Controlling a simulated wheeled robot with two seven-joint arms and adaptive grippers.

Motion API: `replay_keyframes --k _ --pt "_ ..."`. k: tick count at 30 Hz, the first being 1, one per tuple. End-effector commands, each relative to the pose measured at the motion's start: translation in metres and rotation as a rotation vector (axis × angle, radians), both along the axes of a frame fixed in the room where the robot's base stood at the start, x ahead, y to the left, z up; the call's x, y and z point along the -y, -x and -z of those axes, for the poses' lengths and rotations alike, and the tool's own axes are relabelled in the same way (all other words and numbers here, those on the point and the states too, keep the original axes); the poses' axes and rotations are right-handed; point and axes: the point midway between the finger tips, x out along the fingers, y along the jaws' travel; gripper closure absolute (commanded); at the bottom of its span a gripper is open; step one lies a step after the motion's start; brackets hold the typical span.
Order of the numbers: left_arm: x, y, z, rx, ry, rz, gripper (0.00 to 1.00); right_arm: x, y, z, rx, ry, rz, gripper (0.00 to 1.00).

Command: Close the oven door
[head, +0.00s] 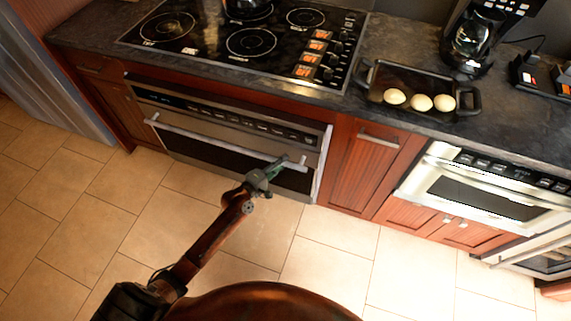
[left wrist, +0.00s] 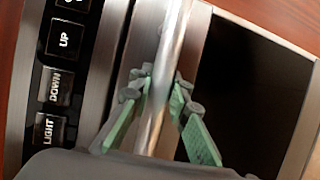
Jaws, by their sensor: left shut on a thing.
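The oven (head: 230,128) is a stainless steel unit with a dark window, set in the red wood cabinet under the cooktop. Its long bar handle (head: 205,140) runs across the front. My left gripper (head: 272,171) is at the right end of this handle. In the left wrist view its green-padded fingers (left wrist: 160,92) lie on both sides of the metal bar (left wrist: 166,60) and are shut on it. The dark window (left wrist: 245,90) shows to the right of the bar. I cannot tell whether the door stands slightly open. My right gripper is in neither view.
A second steel oven (head: 480,190) is built in at the right. A black cooktop (head: 250,40), a tray (head: 420,90) with three round pale items and a coffee maker (head: 472,40) are on the dark counter. The tiled floor (head: 110,200) in front is clear.

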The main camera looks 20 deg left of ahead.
Motion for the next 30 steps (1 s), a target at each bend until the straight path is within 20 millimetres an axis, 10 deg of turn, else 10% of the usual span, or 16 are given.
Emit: replay_keyframes --k 9,19,30 --pt "-0.001 -0.002 -0.004 0.008 0.001 -0.003 0.66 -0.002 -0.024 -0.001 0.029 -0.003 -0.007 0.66" --pt "-0.002 0.003 -0.003 0.005 0.001 -0.002 0.66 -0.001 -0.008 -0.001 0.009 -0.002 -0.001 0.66" --pt "-0.026 0.067 -0.010 0.005 -0.002 -0.003 0.66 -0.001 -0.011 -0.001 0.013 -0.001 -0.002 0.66"
